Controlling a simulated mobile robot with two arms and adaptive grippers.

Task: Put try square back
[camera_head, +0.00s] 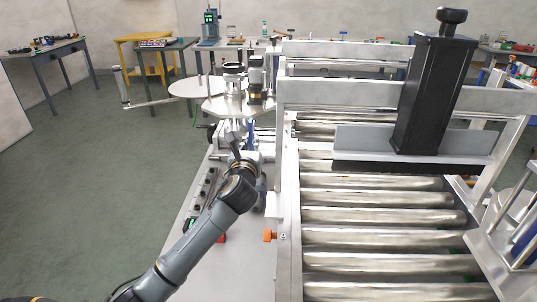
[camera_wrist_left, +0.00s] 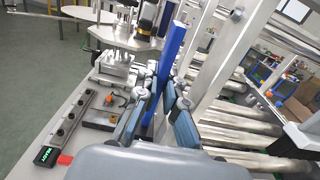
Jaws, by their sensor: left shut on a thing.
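My left gripper (camera_head: 238,146) reaches over the narrow grey bench beside the roller conveyor. In the left wrist view its fingers (camera_wrist_left: 160,92) are shut on a long blue bar, which I take to be part of the try square (camera_wrist_left: 172,48). The bar stands up steeply between the fingers, tilted a little to the right at its top. In the head view only a small blue strip of it (camera_head: 250,136) shows by the gripper. The rest of the square is hidden by the fingers or cannot be made out. My right gripper is not in view.
The roller conveyor (camera_head: 382,214) with its metal frame stands close on the right. A metal block (camera_wrist_left: 115,68), a dark plate with an orange part (camera_wrist_left: 100,112) and a long rail (camera_wrist_left: 72,118) occupy the bench. A round white disc (camera_head: 196,87) lies beyond. Open floor lies left.

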